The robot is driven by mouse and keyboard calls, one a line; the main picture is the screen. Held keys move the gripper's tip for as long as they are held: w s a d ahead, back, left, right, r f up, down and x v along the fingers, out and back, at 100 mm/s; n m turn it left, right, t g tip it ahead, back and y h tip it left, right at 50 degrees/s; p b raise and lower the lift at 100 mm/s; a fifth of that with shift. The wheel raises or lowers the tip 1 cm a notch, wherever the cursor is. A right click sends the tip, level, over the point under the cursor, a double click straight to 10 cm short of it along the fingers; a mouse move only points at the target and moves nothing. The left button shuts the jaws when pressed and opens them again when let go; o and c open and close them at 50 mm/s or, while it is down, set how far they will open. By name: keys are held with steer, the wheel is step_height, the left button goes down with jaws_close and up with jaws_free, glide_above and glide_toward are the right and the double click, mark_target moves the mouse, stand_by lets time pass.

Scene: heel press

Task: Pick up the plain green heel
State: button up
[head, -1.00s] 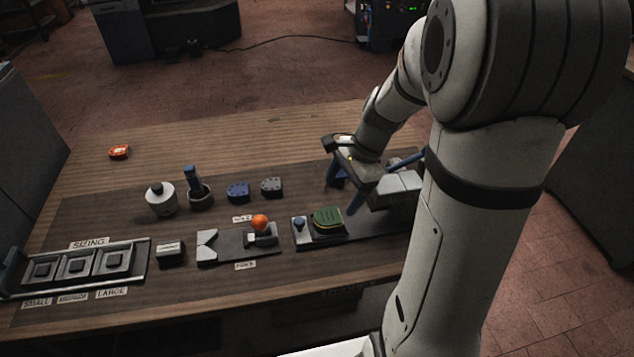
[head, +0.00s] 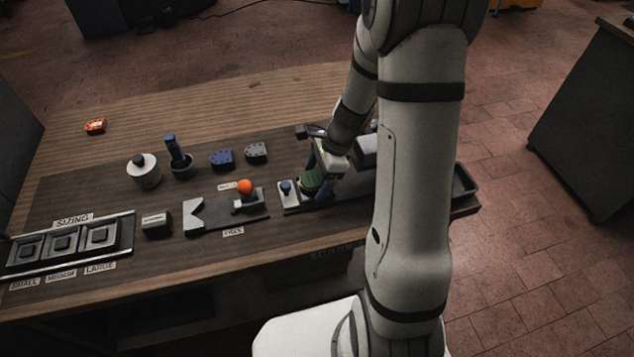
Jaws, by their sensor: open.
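The green heel (head: 307,185) sits on the dark press plate (head: 292,207), just right of a small blue knob (head: 286,186). Only part of its green side shows; my gripper hides the rest. My gripper (head: 317,184) is open and low over the heel, with a blue finger in front of its right part. I cannot tell whether the fingers touch it. A blue heel with dots (head: 222,159) and a grey heel with dots (head: 256,152) lie further back to the left.
An orange-ball lever fixture (head: 244,188) stands just left of the press. Further left are a dark block (head: 156,224), the sizing tray (head: 60,246), a white round pot (head: 143,172) and a blue-handled tool in a cup (head: 175,153). The table's back left is mostly clear.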

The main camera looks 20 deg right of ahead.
steer(key=shift+c, duration=0.3)
steer(key=c, duration=1.1)
steer(key=shift+o, duration=0.2)
steer(key=shift+r, duration=0.15)
